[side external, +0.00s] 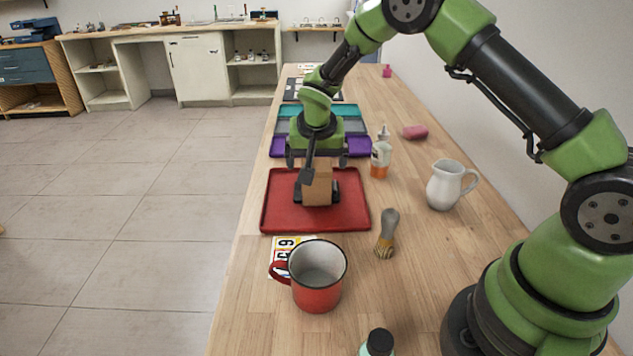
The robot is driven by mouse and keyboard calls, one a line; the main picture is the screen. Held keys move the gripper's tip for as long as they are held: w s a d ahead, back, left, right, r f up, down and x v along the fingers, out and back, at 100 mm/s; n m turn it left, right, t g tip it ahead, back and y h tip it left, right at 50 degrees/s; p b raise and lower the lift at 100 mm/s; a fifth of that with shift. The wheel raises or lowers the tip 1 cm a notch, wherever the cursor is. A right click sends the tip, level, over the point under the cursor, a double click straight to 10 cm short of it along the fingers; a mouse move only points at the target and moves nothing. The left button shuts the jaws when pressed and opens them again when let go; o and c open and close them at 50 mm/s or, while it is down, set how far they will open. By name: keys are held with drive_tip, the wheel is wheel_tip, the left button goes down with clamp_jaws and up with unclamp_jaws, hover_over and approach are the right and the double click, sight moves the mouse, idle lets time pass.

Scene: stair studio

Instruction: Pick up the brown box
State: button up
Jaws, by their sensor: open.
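The brown box (318,187) stands upright on the red tray (275,214), near the tray's middle. My gripper (317,190) is low over the red tray at the box, with dark finger parts showing to the left and right of it. The gripper is open. The arm's wrist and a dark finger link hide part of the box's upper left. I cannot tell whether the fingers touch the box.
A red mug (317,290), a number card (283,250) and a brush (386,236) lie nearer the camera. A white pitcher (444,186) and a bottle with orange liquid (380,158) stand right of the tray. Purple (358,146) and teal (286,112) trays lie behind.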

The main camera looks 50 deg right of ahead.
sight(316, 165)
drive_tip(key=x, duration=0.4)
drive_tip(key=shift+f, duration=0.2)
drive_tip(key=shift+c, duration=0.4)
drive_tip(key=c, duration=1)
drive_tip(key=shift+c, duration=0.2)
drive_tip(key=shift+r, duration=0.15)
